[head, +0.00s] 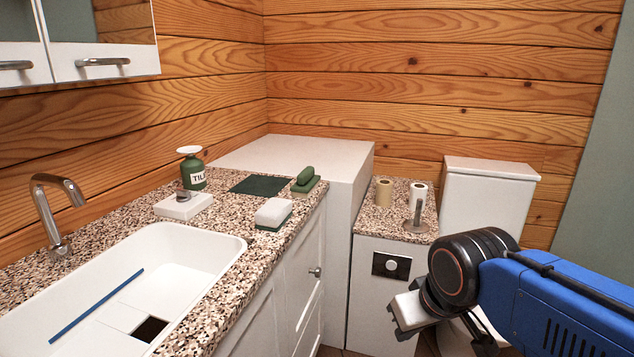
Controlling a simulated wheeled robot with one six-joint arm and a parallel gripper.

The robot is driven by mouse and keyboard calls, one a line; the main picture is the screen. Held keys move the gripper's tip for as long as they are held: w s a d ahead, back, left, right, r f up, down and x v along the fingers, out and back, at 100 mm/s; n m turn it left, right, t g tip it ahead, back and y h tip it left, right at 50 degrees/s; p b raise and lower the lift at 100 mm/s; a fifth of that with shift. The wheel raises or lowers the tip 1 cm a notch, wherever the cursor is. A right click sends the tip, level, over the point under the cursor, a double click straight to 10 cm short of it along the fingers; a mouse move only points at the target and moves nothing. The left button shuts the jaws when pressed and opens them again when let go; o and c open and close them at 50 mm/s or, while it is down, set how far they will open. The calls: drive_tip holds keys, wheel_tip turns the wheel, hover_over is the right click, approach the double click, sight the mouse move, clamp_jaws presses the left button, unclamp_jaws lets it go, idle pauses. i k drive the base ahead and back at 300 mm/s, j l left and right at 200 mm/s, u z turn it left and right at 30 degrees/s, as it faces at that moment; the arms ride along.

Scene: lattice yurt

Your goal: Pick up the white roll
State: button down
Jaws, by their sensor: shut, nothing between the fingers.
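The white roll (419,191) stands upright on the small speckled counter beside the toilet. An upright grey holder (416,226) with a round base stands in front of it and hides its lower part. A tan roll (384,192) stands just left of the white roll, apart from it. My gripper (401,325) is at the lower right, in front of and below that counter. It is shut and empty, pointing down and to the left, well apart from the white roll.
The toilet (490,190) stands right of the small counter, and a tall white cabinet (340,180) stands left of it. The speckled sink counter (265,245) holds a green bottle (192,170), a sponge (273,212) and soap items. A blue stick (97,305) lies in the sink.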

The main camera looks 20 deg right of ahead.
sight(417, 190)
drive_tip(key=i+l+z, duration=0.1)
drive_tip(key=i+l, duration=0.2)
drive_tip(key=l, duration=0.2)
drive_tip(key=i+l+z, duration=0.15)
drive_tip(key=i+l, duration=0.15)
drive_tip(key=l, duration=0.25)
drive_tip(key=i+l+z, duration=0.1)
drive_tip(key=i+l, duration=0.25)
drive_tip(key=l, duration=0.1)
